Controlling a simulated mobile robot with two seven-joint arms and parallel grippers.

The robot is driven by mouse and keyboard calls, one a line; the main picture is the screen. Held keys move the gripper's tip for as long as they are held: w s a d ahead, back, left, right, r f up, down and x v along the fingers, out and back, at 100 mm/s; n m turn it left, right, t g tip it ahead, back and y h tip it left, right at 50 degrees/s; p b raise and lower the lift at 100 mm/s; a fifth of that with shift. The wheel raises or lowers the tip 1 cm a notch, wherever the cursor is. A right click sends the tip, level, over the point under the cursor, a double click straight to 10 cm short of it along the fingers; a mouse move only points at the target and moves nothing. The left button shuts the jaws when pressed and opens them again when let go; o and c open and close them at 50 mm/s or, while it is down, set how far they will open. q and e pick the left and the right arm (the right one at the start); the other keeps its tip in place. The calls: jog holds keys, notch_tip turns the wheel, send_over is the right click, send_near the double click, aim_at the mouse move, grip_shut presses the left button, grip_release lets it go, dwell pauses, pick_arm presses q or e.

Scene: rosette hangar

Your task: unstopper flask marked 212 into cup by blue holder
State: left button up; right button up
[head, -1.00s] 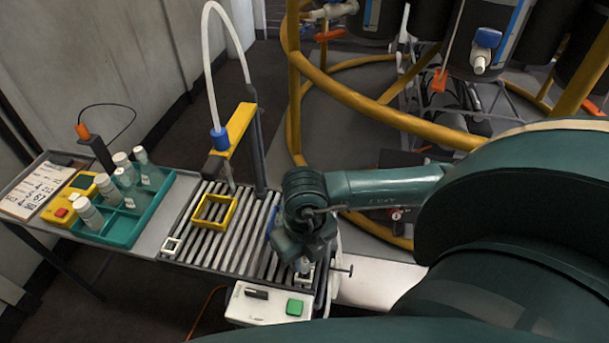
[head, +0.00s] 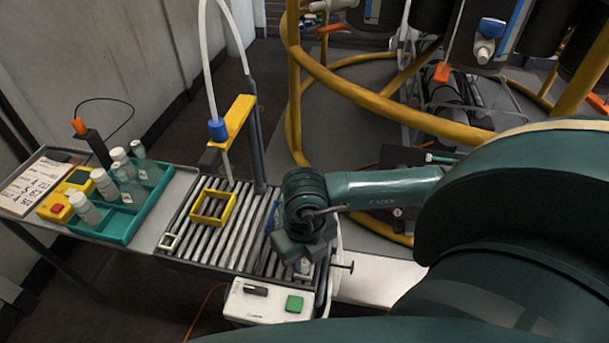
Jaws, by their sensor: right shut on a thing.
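My right gripper (head: 303,262) points down over the right end of the slatted rack, just behind the white control box. It is shut on a small pale thing, mostly hidden by the jaws; I cannot tell whether this is a stopper or a flask. A blue piece (head: 272,218) shows partly behind my right wrist; I cannot tell if it is the blue holder. Several flasks with white caps (head: 80,200) stand in the teal tray (head: 128,228) on the left; their marks are too small to read. No cup can be made out clearly. My left gripper is not in view.
The white control box (head: 252,309) has a green button. Yellow pipes (head: 294,110) stand behind.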

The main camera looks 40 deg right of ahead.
jog(key=shift+f, duration=0.2)
dwell(0.3)
jog(key=o, duration=0.8)
jog(key=shift+o, duration=0.6)
jog(key=o, duration=0.5)
jog(key=shift+c, duration=0.2)
jog(key=shift+r, duration=0.15)
